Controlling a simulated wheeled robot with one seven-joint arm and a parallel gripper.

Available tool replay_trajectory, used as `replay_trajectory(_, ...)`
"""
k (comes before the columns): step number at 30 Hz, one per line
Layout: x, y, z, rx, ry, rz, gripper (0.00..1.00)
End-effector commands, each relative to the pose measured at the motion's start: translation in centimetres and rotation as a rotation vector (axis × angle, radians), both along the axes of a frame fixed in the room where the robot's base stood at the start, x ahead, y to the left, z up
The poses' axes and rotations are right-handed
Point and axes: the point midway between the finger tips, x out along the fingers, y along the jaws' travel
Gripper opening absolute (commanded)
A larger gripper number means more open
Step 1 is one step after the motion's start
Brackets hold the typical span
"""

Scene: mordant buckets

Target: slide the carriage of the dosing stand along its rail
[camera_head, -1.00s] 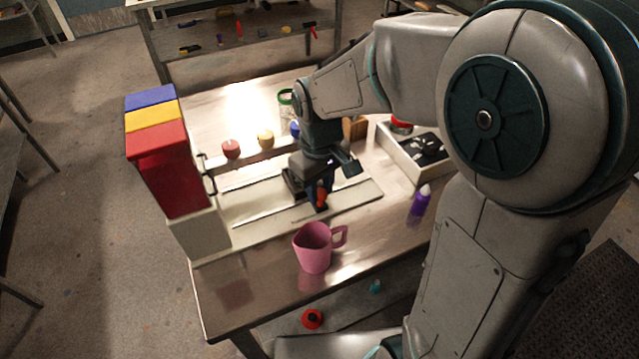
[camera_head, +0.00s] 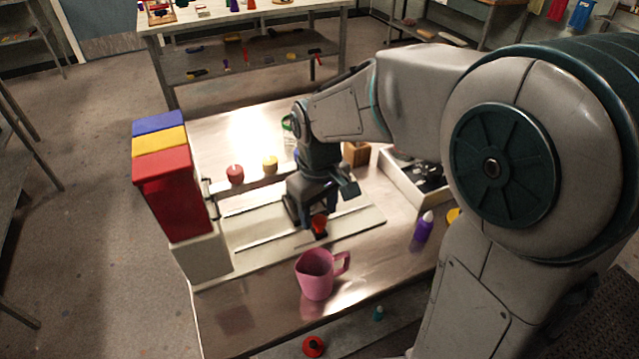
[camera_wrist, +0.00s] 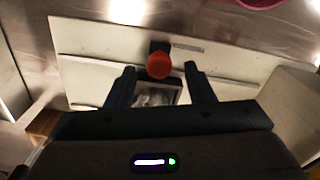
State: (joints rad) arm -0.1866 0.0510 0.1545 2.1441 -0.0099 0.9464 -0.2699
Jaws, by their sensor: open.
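The dosing stand has a pale flat base (camera_head: 352,222) with a rail groove, and a tall red, yellow and blue hopper (camera_head: 175,195) at its left end. The carriage's orange-red knob (camera_head: 319,224) stands on a dark block toward the right part of the base. My gripper (camera_head: 318,208) is just above and behind the knob, its jaws apart. In the wrist view the knob (camera_wrist: 159,64) lies between and slightly beyond the fingertips of my gripper (camera_wrist: 160,70). Contact is not visible. My gripper hides part of the carriage.
A pink jug (camera_head: 316,275) stands close in front of the base. A purple bottle (camera_head: 423,228) is to the right, near a pale tray (camera_head: 400,185) of dark items. Red (camera_head: 235,174) and yellow (camera_head: 270,164) round pieces sit behind the base, with a wooden block (camera_head: 356,153).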

Motion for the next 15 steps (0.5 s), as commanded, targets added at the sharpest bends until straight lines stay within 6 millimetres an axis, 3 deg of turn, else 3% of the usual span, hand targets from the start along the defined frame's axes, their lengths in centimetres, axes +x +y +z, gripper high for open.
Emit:
replay_trajectory(9,0.1,0.0,7.2,0.002,-0.007,0.000,0.48)
replay_trajectory(15,0.1,0.0,10.8,0.002,-0.005,-0.001,0.48)
